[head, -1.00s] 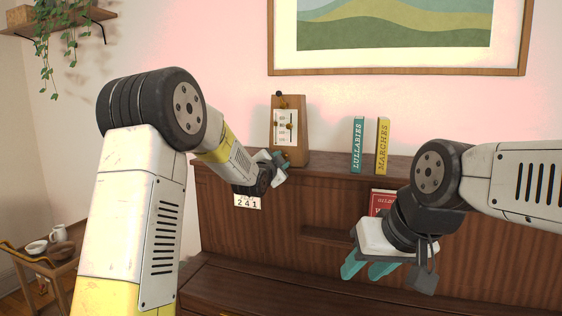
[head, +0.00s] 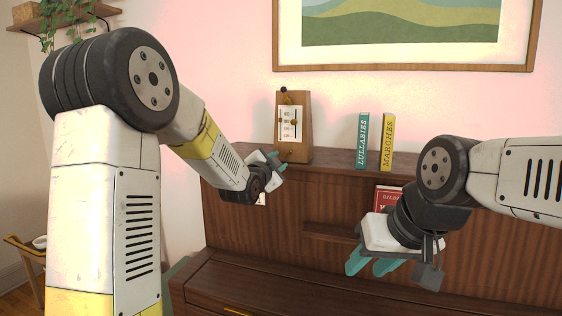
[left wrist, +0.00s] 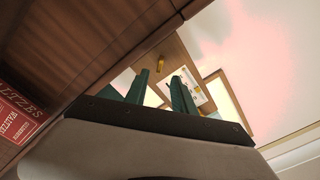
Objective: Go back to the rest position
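My left gripper (head: 276,166) is in front of the piano, just below and in front of the metronome (head: 293,127). In the left wrist view its two green fingers (left wrist: 160,92) stand apart with a gap and nothing between them. The metronome (left wrist: 185,75) shows beyond the fingers there. My right gripper (head: 371,265) is in front of the piano at the right, its green fingers pointing down-left. The fingers look apart with nothing visible between them.
The wooden piano (head: 330,170) bears the metronome, a teal Lullabies book (head: 362,141) and a yellow Marches book (head: 387,142) on top. A red book (head: 387,199) stands lower, partly behind my right arm. A picture hangs above.

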